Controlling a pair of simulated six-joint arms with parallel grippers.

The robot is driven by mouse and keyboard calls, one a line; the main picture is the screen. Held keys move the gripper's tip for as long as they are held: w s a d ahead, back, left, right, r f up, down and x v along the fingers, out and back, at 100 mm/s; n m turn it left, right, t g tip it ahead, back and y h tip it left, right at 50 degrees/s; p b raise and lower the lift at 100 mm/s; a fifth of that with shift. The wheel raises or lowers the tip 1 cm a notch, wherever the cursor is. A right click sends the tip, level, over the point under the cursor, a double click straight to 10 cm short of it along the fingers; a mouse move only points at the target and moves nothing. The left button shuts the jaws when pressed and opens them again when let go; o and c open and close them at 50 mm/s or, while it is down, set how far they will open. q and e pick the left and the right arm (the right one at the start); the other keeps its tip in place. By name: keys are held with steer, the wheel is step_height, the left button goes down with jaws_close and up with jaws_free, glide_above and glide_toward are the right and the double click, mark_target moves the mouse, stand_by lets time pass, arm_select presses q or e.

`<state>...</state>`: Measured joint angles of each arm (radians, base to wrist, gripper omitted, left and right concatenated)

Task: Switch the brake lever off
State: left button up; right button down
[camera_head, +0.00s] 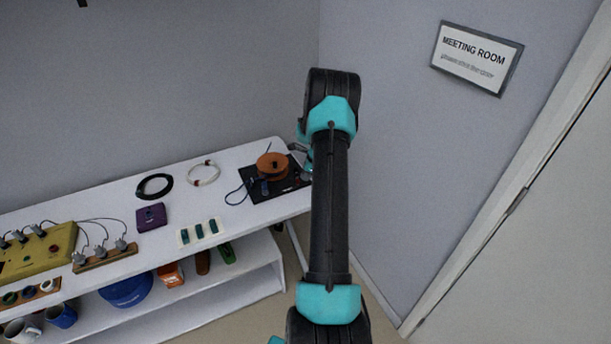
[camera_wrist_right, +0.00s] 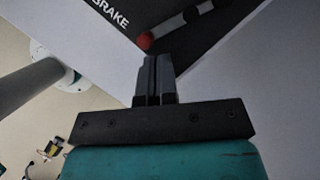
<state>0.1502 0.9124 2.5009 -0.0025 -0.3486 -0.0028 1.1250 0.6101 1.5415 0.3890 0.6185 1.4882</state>
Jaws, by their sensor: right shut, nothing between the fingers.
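The brake lever shows in the right wrist view as a short rod with a red tip (camera_wrist_right: 145,41). It lies on a black panel (camera_wrist_right: 215,32) beside the white word BRAKE. My right gripper (camera_wrist_right: 154,60) is shut and empty, its fingertips close to the red tip. I cannot tell whether they touch. In the head view the black panel (camera_head: 248,193) is at the right end of the white table, with an orange disc (camera_head: 272,163) on it. My right gripper (camera_head: 306,160) is at the panel's right edge, mostly hidden behind my arm. My left gripper is not in view.
On the table (camera_head: 105,207) are a black ring (camera_head: 154,187), a white ring (camera_head: 203,174), a purple box (camera_head: 151,217) and a yellow box (camera_head: 40,254) with cables. A lower shelf holds a blue bowl (camera_head: 126,290) and mugs. A wall stands behind the table.

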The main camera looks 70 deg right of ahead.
steer(key=shift+s, duration=0.45)
steer(key=s, duration=0.1)
steer(key=s+r, duration=0.1)
steer(key=s, duration=0.1)
steer(key=shift+s+d+r, duration=0.15)
steer(key=shift+s+d, duration=0.05)
steer(key=shift+d, duration=0.1)
steer(key=v, duration=0.8)
steer(key=shift+a+r, duration=0.15)
steer(key=shift+r, duration=0.2)
